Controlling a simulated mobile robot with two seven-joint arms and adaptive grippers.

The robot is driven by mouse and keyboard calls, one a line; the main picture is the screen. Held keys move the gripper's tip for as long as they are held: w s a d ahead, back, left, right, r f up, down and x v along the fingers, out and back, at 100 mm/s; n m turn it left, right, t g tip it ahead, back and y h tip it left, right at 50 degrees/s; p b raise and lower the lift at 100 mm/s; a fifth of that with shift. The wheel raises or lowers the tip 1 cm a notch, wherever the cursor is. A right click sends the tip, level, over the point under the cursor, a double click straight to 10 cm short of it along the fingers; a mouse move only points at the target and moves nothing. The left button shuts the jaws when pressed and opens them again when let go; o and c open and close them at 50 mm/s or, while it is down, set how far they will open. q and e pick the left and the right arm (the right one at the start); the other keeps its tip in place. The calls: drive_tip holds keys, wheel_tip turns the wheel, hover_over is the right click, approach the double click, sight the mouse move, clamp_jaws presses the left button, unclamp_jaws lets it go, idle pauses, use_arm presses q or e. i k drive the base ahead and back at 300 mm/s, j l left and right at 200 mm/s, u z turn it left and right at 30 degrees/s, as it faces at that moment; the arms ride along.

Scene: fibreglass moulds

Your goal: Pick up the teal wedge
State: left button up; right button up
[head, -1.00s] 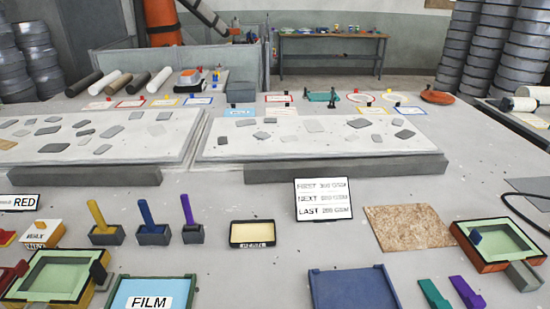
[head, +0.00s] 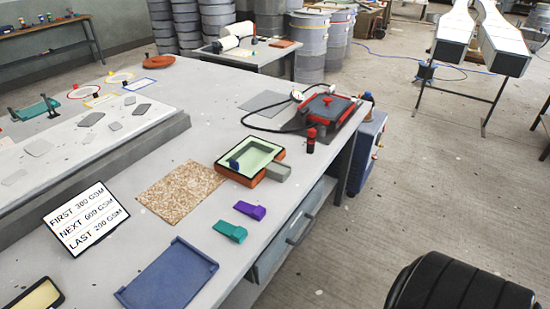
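The teal wedge (head: 230,232) lies on the grey table near its front edge in the head view. A purple wedge (head: 250,210) lies just beyond it, a little to the right, with a small gap between them. Neither of my grippers shows in this view. A black rounded shape at the bottom right looks like part of my own body, but I cannot be sure.
A blue tray (head: 167,274) lies left of the wedge. A brown chip board (head: 182,191) and an orange-and-black mould with green inside (head: 249,160) lie beyond. A red machine (head: 322,112) stands at the table's far end. Open floor (head: 400,200) lies to the right.

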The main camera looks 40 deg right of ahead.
sight(238, 235)
drive_tip(key=z, duration=0.9)
